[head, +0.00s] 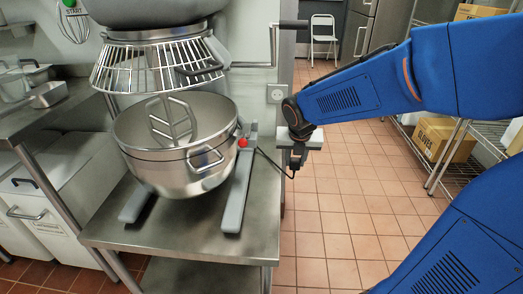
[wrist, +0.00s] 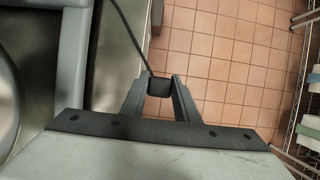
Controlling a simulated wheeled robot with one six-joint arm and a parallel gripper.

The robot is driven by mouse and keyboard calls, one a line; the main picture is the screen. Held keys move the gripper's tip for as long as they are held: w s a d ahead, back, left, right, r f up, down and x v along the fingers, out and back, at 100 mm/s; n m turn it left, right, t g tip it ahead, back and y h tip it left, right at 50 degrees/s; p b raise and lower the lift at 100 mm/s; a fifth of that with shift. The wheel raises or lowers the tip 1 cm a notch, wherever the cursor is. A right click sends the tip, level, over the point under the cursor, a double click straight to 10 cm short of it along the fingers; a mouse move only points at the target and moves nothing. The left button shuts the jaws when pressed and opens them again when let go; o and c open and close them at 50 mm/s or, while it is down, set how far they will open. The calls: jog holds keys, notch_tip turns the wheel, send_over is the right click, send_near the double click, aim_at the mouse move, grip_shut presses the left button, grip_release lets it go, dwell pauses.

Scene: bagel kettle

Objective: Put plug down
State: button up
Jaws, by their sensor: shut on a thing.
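My gripper (head: 296,160) is to the right of the steel table, over the tiled floor beside the table's right edge. In the wrist view my gripper (wrist: 160,88) is shut on the black plug (wrist: 160,86), which sits between the two fingertips. A black cord (wrist: 134,37) runs from the plug up and to the left. In the head view the cord (head: 268,160) runs from the mixer's side to the gripper. The plug is small and dark in the head view. A white wall socket (head: 276,94) is on the wall behind, apart from the plug.
The large mixer with a steel bowl (head: 180,165) stands on the steel table (head: 262,220). Its grey leg (head: 238,195) lies near the table's right side, with bare table beyond it. A wire shelf (head: 480,140) with cardboard boxes (head: 440,140) stands at the right. The tiled floor between is clear.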

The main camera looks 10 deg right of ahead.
jog(key=w+a, duration=0.3)
jog(key=w, duration=0.6)
jog(key=w+a, duration=0.2)
jog(key=w, duration=0.7)
jog(key=shift+f, duration=3.35)
jog(key=shift+w+a+f, duration=0.1)
jog(key=shift+f, duration=0.1)
jog(key=shift+f, duration=0.1)
jog(key=o, duration=1.2)
jog(key=shift+c, duration=0.2)
